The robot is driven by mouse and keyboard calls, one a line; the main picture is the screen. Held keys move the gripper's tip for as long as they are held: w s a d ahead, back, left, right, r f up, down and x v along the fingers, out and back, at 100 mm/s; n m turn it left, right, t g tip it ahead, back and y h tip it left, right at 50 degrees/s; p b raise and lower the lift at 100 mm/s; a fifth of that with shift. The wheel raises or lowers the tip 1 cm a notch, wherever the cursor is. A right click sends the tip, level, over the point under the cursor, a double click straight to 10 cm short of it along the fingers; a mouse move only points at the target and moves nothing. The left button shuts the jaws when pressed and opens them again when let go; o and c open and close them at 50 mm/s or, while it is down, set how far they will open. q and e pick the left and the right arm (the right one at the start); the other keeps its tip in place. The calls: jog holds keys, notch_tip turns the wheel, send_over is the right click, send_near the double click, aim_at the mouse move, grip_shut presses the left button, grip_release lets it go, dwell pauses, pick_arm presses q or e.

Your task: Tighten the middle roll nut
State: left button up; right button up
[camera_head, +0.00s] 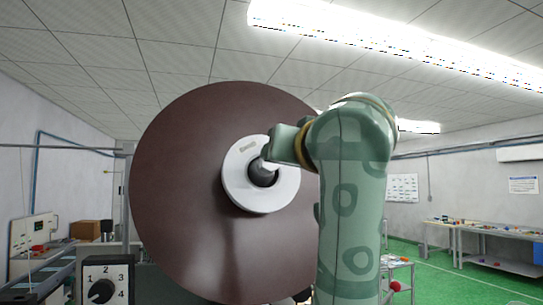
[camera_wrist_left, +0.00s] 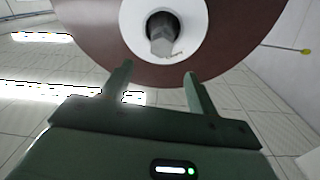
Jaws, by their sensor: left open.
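A large dark brown roll (camera_head: 185,190) fills the middle of the head view, facing me, with a white ring-shaped core (camera_head: 238,188). A dark shaft (camera_head: 263,174) shows in the core's centre, partly covered by my arm. In the left wrist view, a grey hexagonal nut (camera_wrist_left: 162,42) sits at the centre of the white core (camera_wrist_left: 197,30). My left gripper (camera_wrist_left: 158,69) is open and empty, its two fingers apart and pointing toward the roll. The nut appears just beyond the fingertips, not between them. In the head view the left gripper (camera_head: 284,146) is at the core's upper right; its fingertips are hard to make out.
A dial box (camera_head: 105,281) with numbered positions stands at the lower left. A machine panel (camera_head: 33,238) and a cardboard box (camera_head: 88,230) are behind it. Benches (camera_head: 490,245) with small items stand far right, with open green floor (camera_head: 440,283) before them.

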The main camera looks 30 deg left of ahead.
aim_at(270, 172)
pick_arm(q)
jog(key=shift+p+x, duration=1.45)
jog(key=shift+x, duration=4.3)
jog(key=shift+s+f, duration=0.15)
jog(key=shift+s, duration=0.05)
jog(key=c, duration=1)
pick_arm(e)
jog(key=r, duration=0.1)
jog(key=w+a+r, duration=0.1)
jog(key=r, duration=0.1)
jog(key=shift+w+a+r, duration=0.2)
jog(key=shift+w+r, duration=0.05)
jog(key=shift+r, duration=0.05)
